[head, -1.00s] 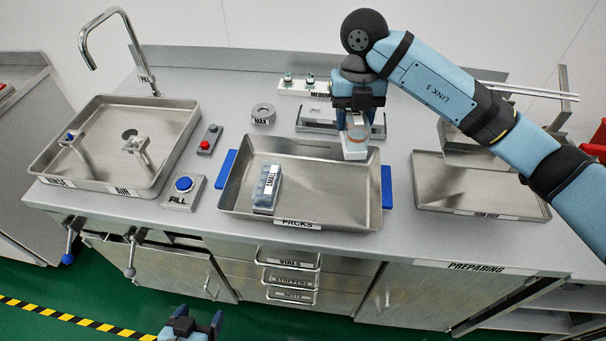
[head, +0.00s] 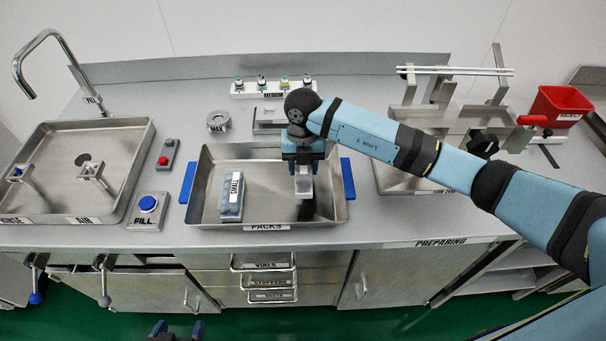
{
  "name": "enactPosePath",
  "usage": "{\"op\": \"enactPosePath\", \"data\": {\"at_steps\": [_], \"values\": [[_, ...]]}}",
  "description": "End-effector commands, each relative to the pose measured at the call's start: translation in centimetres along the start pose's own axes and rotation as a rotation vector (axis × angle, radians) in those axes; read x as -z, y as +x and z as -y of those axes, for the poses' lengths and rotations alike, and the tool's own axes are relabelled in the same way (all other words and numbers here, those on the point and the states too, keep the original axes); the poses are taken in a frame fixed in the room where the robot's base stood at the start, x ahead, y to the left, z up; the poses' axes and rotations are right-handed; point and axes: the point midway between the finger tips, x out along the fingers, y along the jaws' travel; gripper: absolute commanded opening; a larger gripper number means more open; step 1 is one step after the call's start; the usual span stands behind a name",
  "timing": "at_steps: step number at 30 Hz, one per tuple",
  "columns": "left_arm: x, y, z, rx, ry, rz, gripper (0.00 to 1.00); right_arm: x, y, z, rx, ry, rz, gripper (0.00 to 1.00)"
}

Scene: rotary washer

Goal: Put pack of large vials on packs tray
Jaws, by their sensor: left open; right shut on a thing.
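The packs tray (head: 265,214) is a steel tray with blue side handles, labelled PACKS. A pack of vials labelled SMALL (head: 231,196) lies in its left part. My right gripper (head: 304,168) points down over the tray's right part. It is shut on a small pale pack (head: 304,187), seemingly the pack of large vials; its label cannot be read. The pack hangs below the fingers, and I cannot tell whether it touches the tray floor. My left gripper (head: 178,331) is open and empty, low at the bottom edge, in front of the counter.
A sink (head: 140,150) with a tap stands at the left, beside the blue FILL button (head: 148,204) and a red button (head: 164,160). A rack labelled MEDIUM (head: 272,88) is behind the tray. Another steel tray (head: 388,180) and a red bin (head: 560,106) are at the right.

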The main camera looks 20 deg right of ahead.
Motion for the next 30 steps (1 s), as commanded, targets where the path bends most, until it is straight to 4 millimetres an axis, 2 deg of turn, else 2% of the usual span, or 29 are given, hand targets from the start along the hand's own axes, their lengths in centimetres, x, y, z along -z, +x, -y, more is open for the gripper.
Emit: {"op": "enactPosePath", "data": {"at_steps": [10, 25, 26, 28, 30], "values": [[0.0, -0.1, 0.0, 0.000, 0.001, 0.006, 0.78, -0.5, 4.1, 0.0, 0.001, 0.000, 0.000, 0.17], [-0.4, 0.2, 0.0, 0.000, 0.001, 0.005, 0.78, -0.7, 5.0, 0.0, 0.000, 0.000, 0.001, 0.17], [-0.3, 0.1, 0.0, 0.000, 0.001, 0.005, 0.78, -0.6, 4.9, 0.0, 0.000, 0.000, 0.001, 0.50], [-0.3, 0.1, 0.0, 0.000, 0.001, 0.005, 0.78, -0.6, 4.9, 0.0, 0.000, 0.000, 0.001, 0.66], [-0.2, 0.1, 0.0, 0.000, 0.001, 0.003, 0.78, -0.6, 4.9, 0.0, 0.000, 0.000, 0.001, 0.68]]}}
